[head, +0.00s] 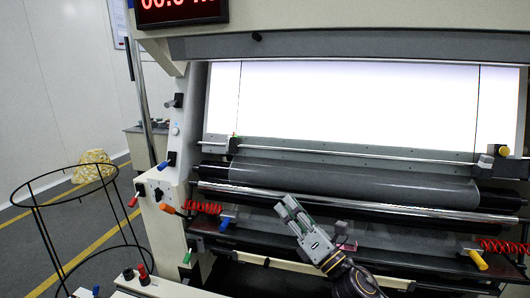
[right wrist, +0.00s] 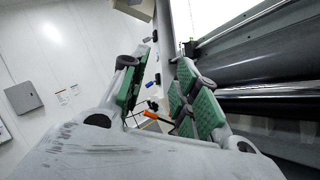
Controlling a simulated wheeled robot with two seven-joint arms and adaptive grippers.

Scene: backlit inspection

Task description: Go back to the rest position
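My right gripper (head: 286,208) reaches in from the bottom of the head view, in front of the machine's lower rollers. Its grey arm and dark wrist come up from the lower right. In the right wrist view the same gripper (right wrist: 162,68) has its two green-padded fingers apart, with nothing held between them. My left gripper does not show in either view.
The inspection machine has a bright backlit panel (head: 360,105), a grey roller (head: 350,180) and red coiled hoses (head: 203,207). Coloured-handled tools hang along the machine's front.

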